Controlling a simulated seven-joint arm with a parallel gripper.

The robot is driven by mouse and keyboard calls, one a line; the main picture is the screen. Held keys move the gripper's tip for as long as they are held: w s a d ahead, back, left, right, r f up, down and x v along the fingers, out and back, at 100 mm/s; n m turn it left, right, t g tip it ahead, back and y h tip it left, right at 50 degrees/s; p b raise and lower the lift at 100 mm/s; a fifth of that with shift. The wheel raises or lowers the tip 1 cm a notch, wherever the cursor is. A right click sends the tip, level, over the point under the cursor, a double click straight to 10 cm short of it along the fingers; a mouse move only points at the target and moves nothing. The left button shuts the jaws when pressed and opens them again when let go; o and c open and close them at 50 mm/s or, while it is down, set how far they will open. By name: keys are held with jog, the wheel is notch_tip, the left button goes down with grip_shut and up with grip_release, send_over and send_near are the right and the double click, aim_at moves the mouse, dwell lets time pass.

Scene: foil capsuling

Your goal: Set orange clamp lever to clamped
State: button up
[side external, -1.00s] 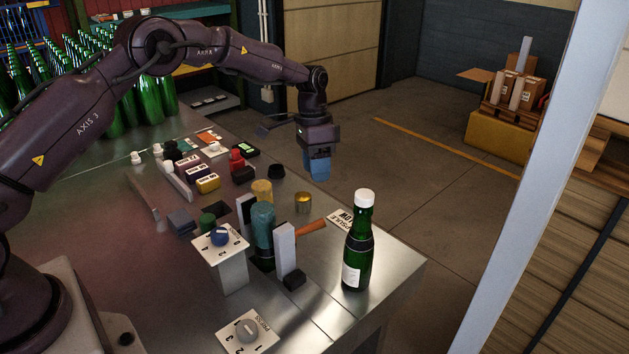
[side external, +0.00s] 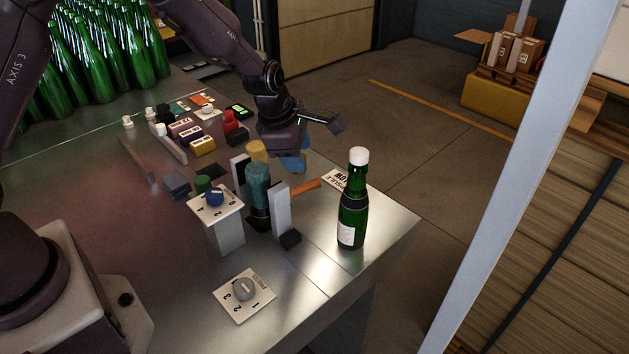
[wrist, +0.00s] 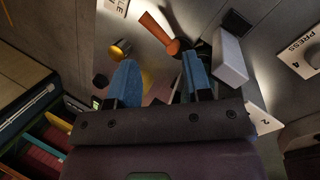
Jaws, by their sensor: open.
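The orange clamp lever (side external: 306,188) sticks out to the right from the clamp in the side view. In the wrist view the lever (wrist: 158,33) lies beyond the fingertips, its round end pointing toward them. The clamp's pale upright jaws (side external: 281,208) stand on either side of a teal-topped dark piece (side external: 258,190); I cannot tell whether they press on it. My gripper (side external: 293,163) is low behind the lever, its blue fingers partly hidden by its body. In the wrist view my gripper (wrist: 160,72) is open, fingers spread, with nothing seen held.
A green bottle with a white cap (side external: 353,200) stands to the right. A blue knob (side external: 214,197) sits on a white post, and a grey dial (side external: 244,289) is nearer. A gold cup (wrist: 121,47) is beside the left finger.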

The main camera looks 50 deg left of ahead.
aim_at(315, 181)
jog(key=w+f+n, duration=0.2)
jog(key=f, duration=0.2)
jog(key=w+a+f+n, duration=0.1)
jog(key=w+f+n, duration=0.1)
jog(key=f, duration=0.2)
jog(key=w+f+n+t, duration=0.1)
jog(key=w+f+n, duration=0.1)
jog(key=f, duration=0.2)
jog(key=shift+a+n+y, duration=0.3)
jog(key=shift+a, duration=0.05)
jog(key=shift+r, duration=0.1)
grip_shut()
